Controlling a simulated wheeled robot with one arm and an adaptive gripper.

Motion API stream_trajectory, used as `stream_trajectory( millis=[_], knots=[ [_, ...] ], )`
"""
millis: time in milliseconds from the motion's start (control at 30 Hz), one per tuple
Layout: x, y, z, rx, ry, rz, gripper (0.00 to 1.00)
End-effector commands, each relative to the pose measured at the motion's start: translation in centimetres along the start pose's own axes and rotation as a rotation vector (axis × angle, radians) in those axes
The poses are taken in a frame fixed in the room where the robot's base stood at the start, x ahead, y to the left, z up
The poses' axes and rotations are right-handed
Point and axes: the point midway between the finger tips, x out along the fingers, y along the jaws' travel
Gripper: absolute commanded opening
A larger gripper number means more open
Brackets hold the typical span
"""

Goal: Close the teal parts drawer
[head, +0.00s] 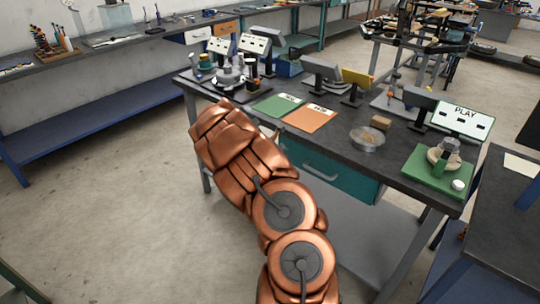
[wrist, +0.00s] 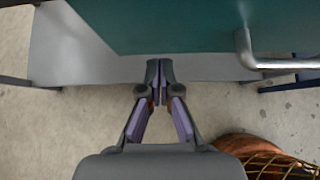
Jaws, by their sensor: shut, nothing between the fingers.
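The teal parts drawer (head: 350,183) is under the front edge of the dark workbench in the head view, with a grey bar handle (head: 320,173) on its front. My copper arm covers its left part. How far the drawer stands out from the bench is hard to tell. In the wrist view the teal front (wrist: 165,25) fills the top middle, with the handle (wrist: 246,50) at right. My gripper (wrist: 160,68) is shut and empty, its fingertips at the lower edge of the teal front, left of the handle. Contact cannot be told. The arm hides the gripper in the head view.
The workbench top (head: 400,160) holds a green folder (head: 278,105), an orange folder (head: 309,118), a glass dish (head: 367,138) and a green board (head: 440,173). A grey lower shelf (head: 350,235) lies below the drawer. Open floor (head: 110,220) is at left.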

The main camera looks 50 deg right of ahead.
Motion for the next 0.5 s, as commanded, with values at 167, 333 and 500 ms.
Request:
stream_trajectory(
  millis=[167, 333, 500],
  knots=[
    [-2.6, 0.2, -0.9, 0.0, -0.001, 0.004, 0.0],
    [-5.0, 0.1, -1.1, -0.001, 0.002, 0.002, 0.0],
    [-7.5, 0.2, -0.9, 0.0, 0.001, 0.003, 0.0]
  ],
)
